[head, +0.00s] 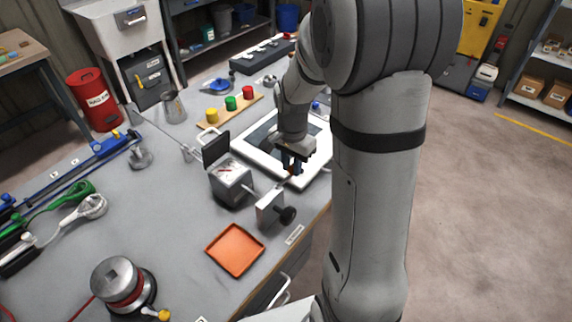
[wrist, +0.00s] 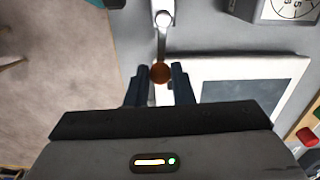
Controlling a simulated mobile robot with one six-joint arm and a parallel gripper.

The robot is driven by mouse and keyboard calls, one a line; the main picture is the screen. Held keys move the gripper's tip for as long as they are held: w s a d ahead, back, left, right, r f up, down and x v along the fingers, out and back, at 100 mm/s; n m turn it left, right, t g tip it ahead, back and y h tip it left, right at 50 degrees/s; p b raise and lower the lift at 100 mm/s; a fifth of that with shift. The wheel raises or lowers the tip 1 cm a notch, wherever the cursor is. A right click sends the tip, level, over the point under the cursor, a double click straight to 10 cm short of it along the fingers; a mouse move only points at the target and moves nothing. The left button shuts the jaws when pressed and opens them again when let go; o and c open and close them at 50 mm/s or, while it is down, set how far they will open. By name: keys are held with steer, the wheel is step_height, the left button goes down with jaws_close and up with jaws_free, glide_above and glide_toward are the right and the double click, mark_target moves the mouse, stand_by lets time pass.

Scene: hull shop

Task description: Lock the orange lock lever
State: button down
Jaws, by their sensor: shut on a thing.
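The lock lever is a grey metal arm with an orange-brown round knob at its end. In the wrist view the lever arm (wrist: 162,42) runs down from a pale round pivot to the knob (wrist: 160,72). The knob sits between the two dark fingers of my gripper (wrist: 160,88), which are closed around the lever's end. Much of the lever is hidden there by the gripper.
A white-framed dark panel (head: 243,145) lies beside and behind my gripper. A gauge box (head: 231,184) and a metal block with a black knob (head: 287,215) stand to the left. An orange tray (head: 235,250) lies nearer the front edge. Floor is clear at right.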

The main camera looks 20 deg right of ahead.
steer(key=shift+s+m, duration=0.15)
steer(key=shift+m, duration=0.15)
stand_by(0.4)
steer(key=c, duration=1.3)
jaws_free()
steer(key=shift+d, duration=0.1)
step_height(320, 180, up, 8)
steer(key=shift+f, duration=0.1)
